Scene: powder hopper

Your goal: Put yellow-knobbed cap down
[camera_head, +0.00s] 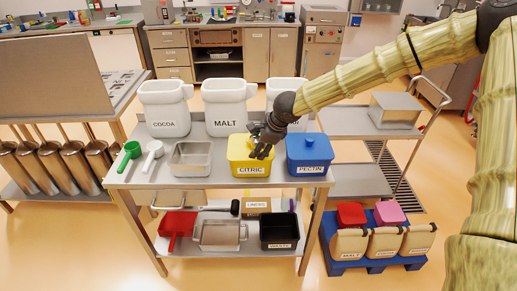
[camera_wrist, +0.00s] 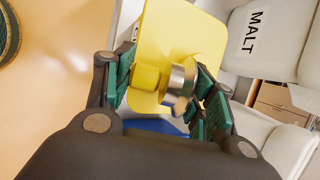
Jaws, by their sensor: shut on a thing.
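My gripper (camera_head: 262,150) is over the yellow tub labelled CITRIC (camera_head: 249,169) on the steel table. In the wrist view my gripper (camera_wrist: 165,85) has its green-padded fingers on either side of the yellow-knobbed cap (camera_wrist: 180,80), which shows a yellow knob and a shiny metal part. It is shut on the cap. The yellow tub (camera_wrist: 185,30) fills the view behind the cap. I cannot tell whether the cap touches the tub. In the head view the cap is hidden by the fingers.
A blue PECTIN tub (camera_head: 308,168) stands right of the yellow tub, a steel pan (camera_head: 190,173) left of it. White COCOA (camera_head: 165,125) and MALT (camera_head: 224,120) jugs stand behind. Green (camera_head: 131,150) and white (camera_head: 152,148) scoops lie at the table's left.

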